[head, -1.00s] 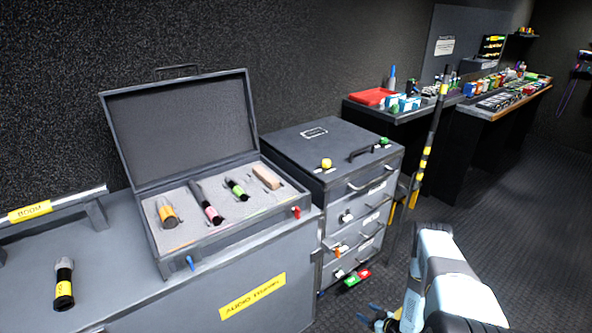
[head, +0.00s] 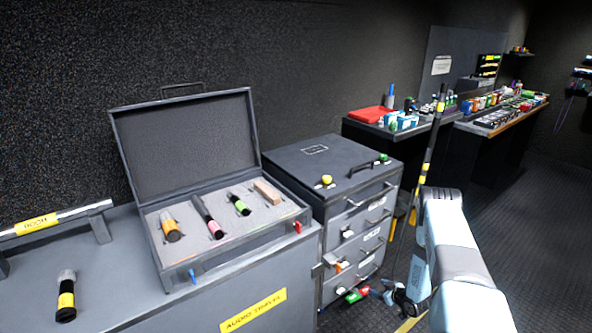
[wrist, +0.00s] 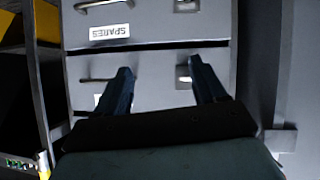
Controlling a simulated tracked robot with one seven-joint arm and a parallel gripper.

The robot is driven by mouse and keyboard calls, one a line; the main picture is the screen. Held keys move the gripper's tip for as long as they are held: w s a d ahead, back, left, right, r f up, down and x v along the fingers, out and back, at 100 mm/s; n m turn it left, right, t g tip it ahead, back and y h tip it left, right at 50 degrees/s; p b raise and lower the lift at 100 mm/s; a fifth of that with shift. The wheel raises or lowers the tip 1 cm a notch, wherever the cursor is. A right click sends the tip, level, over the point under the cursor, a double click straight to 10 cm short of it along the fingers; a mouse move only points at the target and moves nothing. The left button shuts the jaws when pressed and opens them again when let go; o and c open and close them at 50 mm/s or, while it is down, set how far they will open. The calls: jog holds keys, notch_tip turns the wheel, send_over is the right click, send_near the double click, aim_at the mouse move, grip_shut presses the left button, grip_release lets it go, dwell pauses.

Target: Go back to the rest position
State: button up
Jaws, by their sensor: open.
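My gripper (wrist: 163,88) shows in the wrist view with its two dark fingers spread apart and nothing between them. It faces the front of the grey drawer cabinet (wrist: 150,62), whose label appears upside down. In the head view my arm comes in at the lower right, and my gripper (head: 390,292) is low, in front and to the right of the drawer cabinet (head: 345,222). The fingers are small and partly blurred there.
An open case (head: 180,262) holding several microphones stands on the grey counter (head: 130,290). Another microphone (head: 66,298) lies at left. A striped pole (head: 432,150) stands near my arm. Dark floor (head: 540,215) is clear at right. Workbenches (head: 490,150) stand behind.

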jog(key=w+d+r+h, duration=0.1)
jog(key=w+r, duration=0.3)
jog(key=r, duration=0.5)
jog(key=w+d+r+m+h, duration=0.1)
jog(key=w+r+h, duration=0.15)
jog(key=r, duration=0.75)
jog(key=w+d+r, duration=0.1)
jog(key=w+r, duration=0.4)
jog(key=r, duration=0.4)
jog(key=s+a+r+m+g+h, duration=0.1)
jog(key=s+r, duration=0.2)
jog(key=r, duration=1)
jog(key=s+a+r+m+h, duration=0.1)
jog(key=s+r+m+h, duration=0.15)
jog(key=r, duration=1.05)
jog(key=s+a+r+m+g, duration=0.1)
jog(key=s+a+r, duration=0.2)
jog(key=s+r, duration=0.7)
jog(key=s+a+r+m+g, duration=0.1)
jog(key=s+a+r, duration=0.3)
jog(key=s+r, duration=0.55)
jog(key=s+a+r+g+y, duration=0.1)
jog(key=s+a, duration=0.2)
jog(key=s, duration=1)
jog(key=s+a+r, duration=0.2)
jog(key=s+a, duration=0.1)
jog(key=s, duration=1.1)
jog(key=shift+a+m+g+y, duration=0.35)
jog(key=shift+g+y, duration=0.05)
